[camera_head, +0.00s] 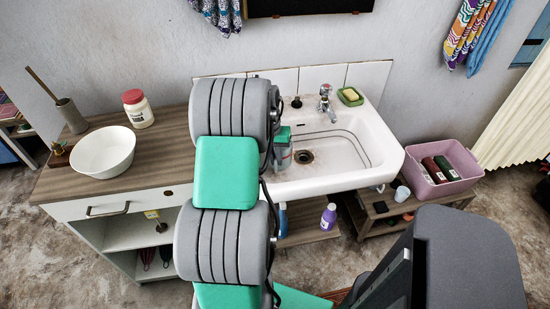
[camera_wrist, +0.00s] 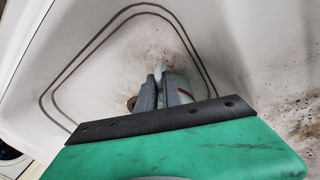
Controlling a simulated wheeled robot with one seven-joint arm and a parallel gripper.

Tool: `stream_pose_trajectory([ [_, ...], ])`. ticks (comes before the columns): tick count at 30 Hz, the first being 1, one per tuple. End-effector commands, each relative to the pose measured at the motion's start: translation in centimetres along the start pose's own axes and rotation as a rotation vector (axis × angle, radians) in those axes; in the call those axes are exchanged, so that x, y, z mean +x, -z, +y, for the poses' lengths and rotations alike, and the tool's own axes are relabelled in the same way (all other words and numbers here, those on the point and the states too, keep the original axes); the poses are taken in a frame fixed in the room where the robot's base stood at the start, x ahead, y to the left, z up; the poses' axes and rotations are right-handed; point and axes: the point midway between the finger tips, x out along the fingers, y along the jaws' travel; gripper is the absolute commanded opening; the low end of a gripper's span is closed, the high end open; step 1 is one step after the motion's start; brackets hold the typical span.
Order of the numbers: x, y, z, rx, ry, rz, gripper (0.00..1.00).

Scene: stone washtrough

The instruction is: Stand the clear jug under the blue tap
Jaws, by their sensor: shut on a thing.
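My gripper (camera_head: 283,158) is inside the white sink basin (camera_head: 345,150), left of the drain, partly hidden behind my arm. In the wrist view, my gripper's grey fingers (camera_wrist: 162,92) are shut on a pale, see-through thing with a red line, apparently the clear jug (camera_wrist: 184,87). Most of it is hidden by the fingers and the green gripper body, so its tilt and contact with the basin cannot be told. A chrome tap (camera_head: 325,98) with a red mark stands at the sink's back. A dark fitting (camera_head: 296,102) is left of it. No blue tap is clearly visible.
A green soap dish (camera_head: 350,97) sits on the sink's back right corner. A white bowl (camera_head: 103,151) and a red-lidded jar (camera_head: 138,109) stand on the left counter. A pink crate (camera_head: 462,160) with bottles is right of the sink. The basin's right half is clear.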

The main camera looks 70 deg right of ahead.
Motion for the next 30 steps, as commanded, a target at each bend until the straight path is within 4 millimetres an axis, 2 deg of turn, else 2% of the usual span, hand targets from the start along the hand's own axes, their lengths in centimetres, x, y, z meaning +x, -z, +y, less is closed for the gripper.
stream_pose_trajectory([
  [9, 0.23, 0.02, 0.01, 0.001, 0.000, 0.001, 0.00],
  [10, 0.23, 0.03, 0.01, 0.001, 0.000, 0.001, 0.11],
  [18, 0.25, 0.02, 0.05, 0.001, 0.000, 0.000, 0.33],
  [24, 0.25, 0.02, 0.07, 0.002, 0.000, 0.000, 0.35],
  [30, 0.28, 0.01, 0.10, 0.002, 0.000, -0.001, 0.51],
])
